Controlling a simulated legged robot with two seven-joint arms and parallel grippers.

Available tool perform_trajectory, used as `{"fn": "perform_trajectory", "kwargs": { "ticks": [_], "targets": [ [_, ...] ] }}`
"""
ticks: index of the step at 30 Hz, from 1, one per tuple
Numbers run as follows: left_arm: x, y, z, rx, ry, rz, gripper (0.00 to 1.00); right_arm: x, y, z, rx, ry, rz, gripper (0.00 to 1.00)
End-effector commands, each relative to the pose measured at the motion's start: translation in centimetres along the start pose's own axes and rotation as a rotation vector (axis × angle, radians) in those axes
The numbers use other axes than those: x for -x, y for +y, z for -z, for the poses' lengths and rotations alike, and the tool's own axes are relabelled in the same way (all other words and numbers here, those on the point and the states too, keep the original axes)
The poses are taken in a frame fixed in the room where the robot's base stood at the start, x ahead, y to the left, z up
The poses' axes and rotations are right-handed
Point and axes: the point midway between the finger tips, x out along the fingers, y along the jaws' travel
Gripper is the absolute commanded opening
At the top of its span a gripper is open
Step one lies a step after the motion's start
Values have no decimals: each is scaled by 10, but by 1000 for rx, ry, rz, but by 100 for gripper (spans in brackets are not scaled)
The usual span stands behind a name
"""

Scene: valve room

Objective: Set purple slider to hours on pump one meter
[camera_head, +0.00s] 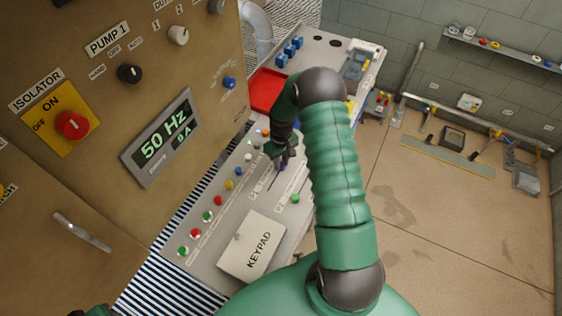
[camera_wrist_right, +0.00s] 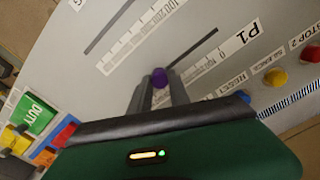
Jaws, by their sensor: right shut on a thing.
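The purple slider knob (camera_wrist_right: 159,77) sits in a dark slot on the grey console, beside a white scale strip with the label P1 (camera_wrist_right: 243,38) near the slot's far end. My right gripper (camera_wrist_right: 160,85) is shut on the knob, one finger on each side. In the head view the right gripper (camera_head: 281,154) is over the console, with the purple slider (camera_head: 283,166) just showing at its fingertips. The pump one meter (camera_head: 165,137) on the brown cabinet reads 50 Hz and 9 A. A dark green piece of my left arm shows at the bottom left edge; its fingers are hidden.
A row of coloured buttons (camera_head: 208,215) runs along the console's cabinet side. A keypad plate (camera_head: 251,245) lies nearer me. A red tray (camera_head: 269,88) is beyond the gripper. A second slot runs parallel to the slider's slot. The floor at right is mostly clear.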

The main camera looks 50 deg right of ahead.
Motion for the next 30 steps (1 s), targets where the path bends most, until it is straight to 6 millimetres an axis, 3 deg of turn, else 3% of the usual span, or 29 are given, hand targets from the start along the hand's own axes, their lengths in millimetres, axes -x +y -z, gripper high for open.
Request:
{"fn": "perform_trajectory", "kwargs": {
  "ticks": [26, 27, 30],
  "targets": [
    [-3, 0, -1, 0, 0, 0, 36, 0, -5, -3, -1, -1, 0, 0],
    [-3, 0, -1, 0, 0, 0, 36, 0, -4, -2, -1, -1, 0, 24],
    [-3, 0, -1, 0, 0, 0, 36, 0, -4, -2, -1, 0, 0, 37]
  ]
}}
